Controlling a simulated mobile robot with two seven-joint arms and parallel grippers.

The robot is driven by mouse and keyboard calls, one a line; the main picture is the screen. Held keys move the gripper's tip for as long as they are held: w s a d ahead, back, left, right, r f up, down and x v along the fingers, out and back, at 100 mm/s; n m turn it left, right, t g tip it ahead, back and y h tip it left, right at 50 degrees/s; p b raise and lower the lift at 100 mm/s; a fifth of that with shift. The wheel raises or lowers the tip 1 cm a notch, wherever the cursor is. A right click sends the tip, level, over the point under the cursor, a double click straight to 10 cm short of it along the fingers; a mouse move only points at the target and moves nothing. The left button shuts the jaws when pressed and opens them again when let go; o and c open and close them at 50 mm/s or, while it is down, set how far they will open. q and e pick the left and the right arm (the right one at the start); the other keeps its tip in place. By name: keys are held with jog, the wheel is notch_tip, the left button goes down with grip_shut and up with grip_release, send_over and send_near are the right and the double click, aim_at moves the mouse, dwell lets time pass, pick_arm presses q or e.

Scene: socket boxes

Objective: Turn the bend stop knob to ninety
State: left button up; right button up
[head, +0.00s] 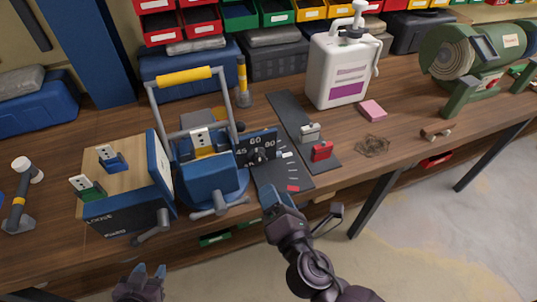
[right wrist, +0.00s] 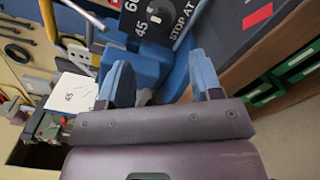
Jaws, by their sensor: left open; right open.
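The bend stop knob (head: 258,155) is a small dark knob on a black dial plate (head: 244,146) with white numbers, on the right side of the blue bending machine (head: 212,178). Its pointer setting is too small to read. In the right wrist view the knob (right wrist: 154,18) shows near the top, beside the "STOP AT" lettering. My right gripper (head: 276,197) is open and empty, in front of and below the dial, apart from the knob. Its two blue fingers (right wrist: 160,82) are spread in the right wrist view. My left gripper (head: 147,275) is open and empty at the bottom left, off the bench front.
The machine has a yellow-topped handle (head: 184,76) and front levers. A wooden-topped box (head: 125,190) marked "LOOSE" stands to its left. A black mat (head: 308,145) with red and grey blocks lies to the right. A white pump jug (head: 340,72) stands behind.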

aim_at(260, 162)
jog(key=x, duration=1.1)
jog(key=shift+f, duration=0.1)
jog(key=shift+s, duration=0.1)
jog(key=c, duration=0.9)
jog(key=shift+m, duration=0.3)
jog(key=m, duration=0.4)
jog(key=shift+d+f+m+b, duration=0.1)
jog(key=shift+m+b, duration=0.2)
jog(key=shift+b, duration=0.05)
jog(key=m, duration=0.5)
jog(key=shift+m, duration=0.3)
